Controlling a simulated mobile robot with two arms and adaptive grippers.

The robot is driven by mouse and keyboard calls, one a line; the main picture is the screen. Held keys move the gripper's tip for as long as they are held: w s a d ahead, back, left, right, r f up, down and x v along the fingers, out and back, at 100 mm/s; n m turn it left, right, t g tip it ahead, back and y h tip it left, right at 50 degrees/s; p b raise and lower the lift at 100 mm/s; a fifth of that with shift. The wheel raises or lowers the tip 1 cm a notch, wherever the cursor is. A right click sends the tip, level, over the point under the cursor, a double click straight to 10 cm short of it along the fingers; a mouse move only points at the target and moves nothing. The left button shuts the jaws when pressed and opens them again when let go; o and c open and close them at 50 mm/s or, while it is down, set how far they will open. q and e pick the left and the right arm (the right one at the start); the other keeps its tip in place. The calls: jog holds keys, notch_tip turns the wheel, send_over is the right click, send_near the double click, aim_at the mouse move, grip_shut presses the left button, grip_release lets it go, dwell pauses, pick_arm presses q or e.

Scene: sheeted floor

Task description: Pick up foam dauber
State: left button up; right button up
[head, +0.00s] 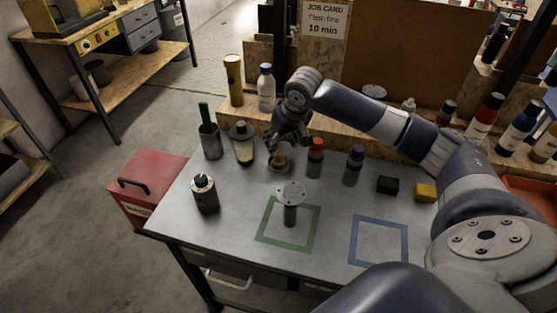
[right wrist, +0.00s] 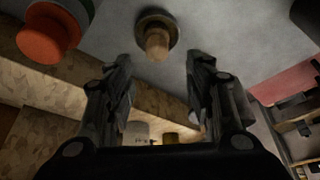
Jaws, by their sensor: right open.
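The foam dauber (head: 279,164) appears to be the small tan-topped piece on the grey table, between a dark-capped jar and an orange-capped bottle. In the right wrist view it shows as a tan knob (right wrist: 157,42) on a dark round base. My right gripper (head: 288,143) is just above and behind it, pointing down, and partly hides it. In the right wrist view my right gripper (right wrist: 160,75) has its fingers spread and nothing between them; the knob lies beyond the fingertips. My left gripper is not in view.
The orange-capped bottle (head: 316,158) and the dark-capped jar (head: 242,143) stand close on either side. A flanged metal part (head: 290,197) stands in the green square. The blue square (head: 378,241) is empty. A wooden ledge (head: 335,132) runs behind.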

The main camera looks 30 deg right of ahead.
aim_at(279, 153)
jog(key=x, duration=0.2)
jog(key=shift+a+f, duration=0.1)
jog(key=shift+f, duration=0.35)
jog(key=x, duration=0.2)
jog(key=p+x, duration=0.1)
jog(key=x, duration=0.1)
jog(key=shift+s+d+f+p, duration=0.15)
jog(key=shift+d+p, duration=0.1)
jog(key=shift+p, duration=0.05)
jog(key=shift+w+f, duration=0.3)
jog(key=shift+f, duration=0.3)
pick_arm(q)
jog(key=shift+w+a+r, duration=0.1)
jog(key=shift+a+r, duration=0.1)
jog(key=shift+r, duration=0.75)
pick_arm(e)
jog(key=shift+c, duration=0.5)
jog(key=c, duration=1)
